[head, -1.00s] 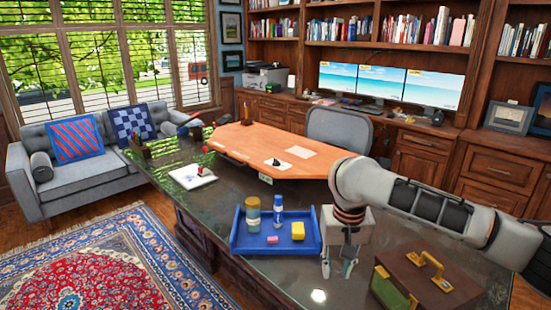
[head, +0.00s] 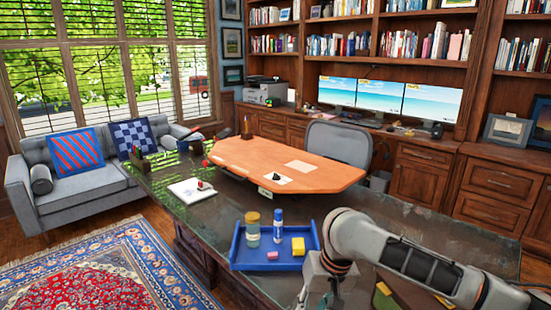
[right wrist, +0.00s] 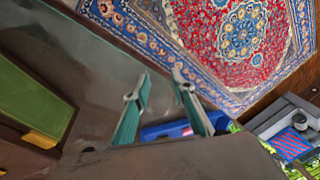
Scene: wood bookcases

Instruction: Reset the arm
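My right arm comes in from the right in the head view, and its gripper (head: 318,300) hangs low at the bottom edge, in front of the blue tray and partly cut off. In the right wrist view the two fingers of the right gripper (right wrist: 158,90) stand apart with nothing between them. My left arm and gripper are not in view.
The dark desk (head: 420,225) holds a blue tray (head: 240,264) with a jar (head: 253,228), a glue stick (head: 278,234), a yellow block (head: 298,246) and a pink block (head: 272,255). A green item (right wrist: 30,95) lies near the gripper. A rug (head: 100,265) covers the floor.

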